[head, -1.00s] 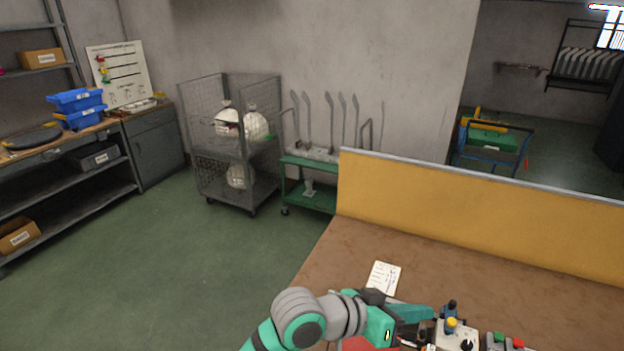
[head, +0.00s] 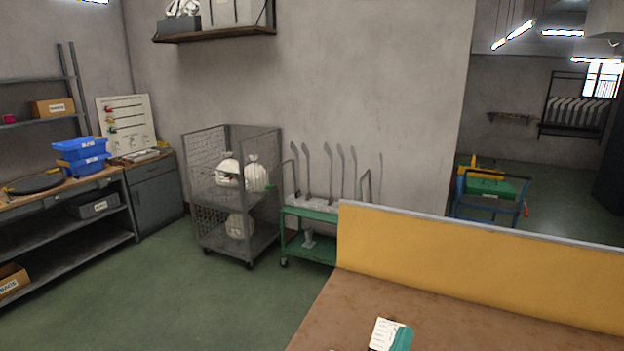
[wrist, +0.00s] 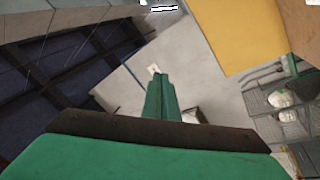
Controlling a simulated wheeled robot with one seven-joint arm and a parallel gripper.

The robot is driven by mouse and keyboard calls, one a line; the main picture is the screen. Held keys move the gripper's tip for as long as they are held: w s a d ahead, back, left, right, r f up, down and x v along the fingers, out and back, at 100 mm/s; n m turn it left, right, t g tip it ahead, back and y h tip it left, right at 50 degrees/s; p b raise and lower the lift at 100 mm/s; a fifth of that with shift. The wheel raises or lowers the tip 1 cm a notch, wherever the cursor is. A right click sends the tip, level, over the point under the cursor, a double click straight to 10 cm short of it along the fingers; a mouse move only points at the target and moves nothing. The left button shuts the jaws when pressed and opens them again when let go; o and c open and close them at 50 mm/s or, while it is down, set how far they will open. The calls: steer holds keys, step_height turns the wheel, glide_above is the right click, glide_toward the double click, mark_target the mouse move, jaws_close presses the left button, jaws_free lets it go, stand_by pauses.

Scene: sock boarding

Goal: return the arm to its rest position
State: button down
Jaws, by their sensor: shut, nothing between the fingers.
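My gripper (wrist: 162,82) shows in the wrist view, with its green fingers together and nothing between them. It is up in free air, pointing towards the grey wall and the ceiling area. The rest of my arm is below the head picture.
The brown worktop (head: 450,320) has a yellow panel (head: 480,240) along its back. A wire cage trolley (head: 195,185) with white bundles and a green cart (head: 312,248) stand beyond it. Shelving (head: 75,255) lines the left. The green floor (head: 210,310) between is clear.

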steer(key=s+a+f+n+y, duration=0.1)
steer(key=s+a+f+y, duration=0.25)
steer(key=f, duration=0.25)
steer(key=s+a+f+n+g+y, duration=0.1)
steer(key=s+a+f+n+y, duration=0.15)
steer(key=s+f, duration=0.35)
steer(key=s+a+f+n+y, duration=0.1)
steer(key=s+a+f+y, duration=0.25)
steer(key=f, duration=0.35)
steer(key=s+a+f+m+g, duration=0.1)
steer(key=s+a+f+m, duration=0.2)
steer(key=s, duration=0.7)
steer(key=s+a+f+m+g+y, duration=0.1)
steer(key=s+a+f+m, duration=0.2)
steer(key=s, duration=0.8)
steer(key=shift+a+f+m+g, duration=0.25)
steer(key=shift+a+m+g, duration=0.15)
steer(key=shift+a+m, duration=0.35)
